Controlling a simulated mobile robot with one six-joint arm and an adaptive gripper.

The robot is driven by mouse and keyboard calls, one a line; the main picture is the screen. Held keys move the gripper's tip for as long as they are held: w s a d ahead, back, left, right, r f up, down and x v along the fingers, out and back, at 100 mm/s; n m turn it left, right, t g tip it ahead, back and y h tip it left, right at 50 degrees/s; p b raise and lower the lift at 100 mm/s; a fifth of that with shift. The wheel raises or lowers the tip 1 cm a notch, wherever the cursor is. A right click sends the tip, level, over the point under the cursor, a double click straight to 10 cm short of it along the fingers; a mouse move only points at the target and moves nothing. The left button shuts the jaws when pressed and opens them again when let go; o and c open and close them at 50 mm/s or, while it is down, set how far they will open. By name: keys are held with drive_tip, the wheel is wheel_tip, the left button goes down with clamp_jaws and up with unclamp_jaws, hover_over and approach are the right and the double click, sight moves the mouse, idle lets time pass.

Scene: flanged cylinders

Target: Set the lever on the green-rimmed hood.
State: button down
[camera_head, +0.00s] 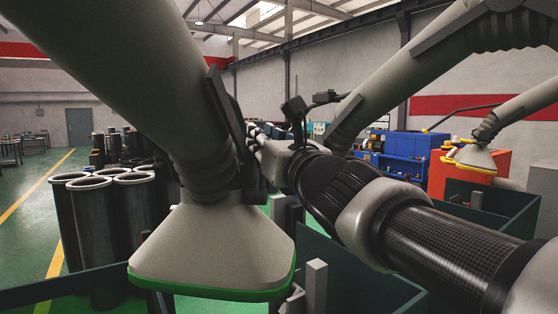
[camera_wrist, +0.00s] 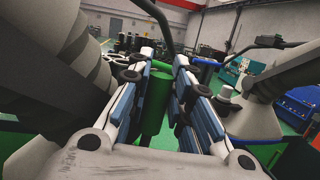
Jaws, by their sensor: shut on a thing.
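The green-rimmed hood (camera_head: 215,250) hangs at the left front in the camera_head view, its pale cone flaring down from a thick grey duct. A black bar (camera_head: 226,108) runs along the duct's right side. My gripper (camera_head: 258,135) is just right of the duct, its fingertips partly hidden there. In the camera_wrist view my gripper (camera_wrist: 163,58) is shut on the lever's green grip (camera_wrist: 156,103), which stands between the blue-padded fingers. A black bent rod (camera_wrist: 155,18) comes down from the top toward the fingertips. The lever's pivot is not clear.
A blue-rimmed hood (camera_wrist: 253,118) is close on the right in the camera_wrist view. A yellow-rimmed hood (camera_head: 476,158) hangs farther right. Dark flanged cylinders (camera_head: 85,220) stand at left on the green floor. Low dark green panels (camera_head: 345,275) stand below my arm.

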idle(0.4)
drive_tip(key=c, duration=1.4)
unclamp_jaws()
drive_tip(key=shift+c, duration=0.2)
drive_tip(key=shift+s, duration=0.15)
drive_tip(key=v, duration=1.2)
drive_tip(key=shift+a, duration=0.1)
